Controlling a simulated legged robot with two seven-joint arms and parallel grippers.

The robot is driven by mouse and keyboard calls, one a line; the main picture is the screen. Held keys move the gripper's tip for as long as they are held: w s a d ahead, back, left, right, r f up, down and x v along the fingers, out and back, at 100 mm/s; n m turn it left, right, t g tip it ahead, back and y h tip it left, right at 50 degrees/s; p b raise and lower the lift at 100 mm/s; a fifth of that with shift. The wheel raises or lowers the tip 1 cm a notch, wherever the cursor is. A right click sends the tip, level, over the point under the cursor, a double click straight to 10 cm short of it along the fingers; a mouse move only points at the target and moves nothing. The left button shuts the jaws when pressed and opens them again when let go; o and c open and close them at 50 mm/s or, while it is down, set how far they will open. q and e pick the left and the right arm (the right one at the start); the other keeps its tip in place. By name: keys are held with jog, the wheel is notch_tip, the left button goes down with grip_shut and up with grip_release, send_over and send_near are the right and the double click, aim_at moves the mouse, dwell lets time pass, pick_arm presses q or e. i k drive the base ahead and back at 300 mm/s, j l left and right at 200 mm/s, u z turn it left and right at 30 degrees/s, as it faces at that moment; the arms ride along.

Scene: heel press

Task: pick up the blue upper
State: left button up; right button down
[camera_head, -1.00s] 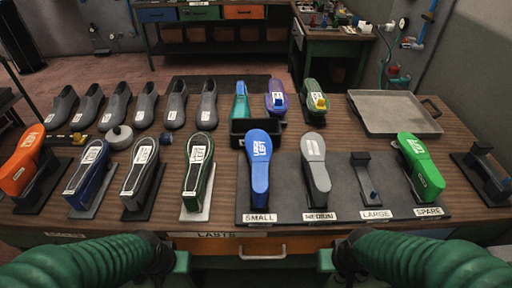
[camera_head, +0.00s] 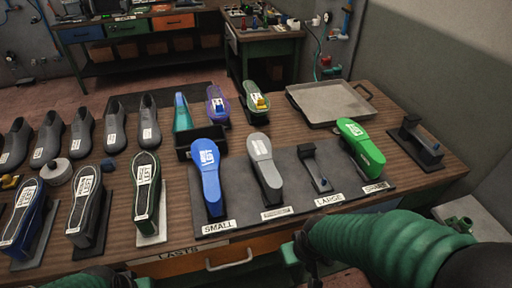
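A blue foot-shaped piece (camera_head: 208,180) with white lettering leans on a stand behind the SMALL label (camera_head: 217,227), on the grey mat. A darker navy piece with a white label (camera_head: 22,217) stands at the far left. I cannot tell from the picture which of these is called the upper. A teal piece (camera_head: 182,110) stands in a black tray behind the mat. My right gripper (camera_head: 291,254) is at the table's front edge, apart from all of these. My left gripper (camera_head: 145,283) barely shows at the bottom edge. Whether either is open is not clear.
On the mat are a grey piece (camera_head: 264,165), an empty stand (camera_head: 315,168) at LARGE and a green piece (camera_head: 360,147). Several grey shoes (camera_head: 115,125) stand at the left. Purple (camera_head: 217,104) and dark green (camera_head: 256,101) shoes and a metal tray (camera_head: 325,101) are behind.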

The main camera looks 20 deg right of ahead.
aim_at(25, 219)
jog(key=u, duration=1.65)
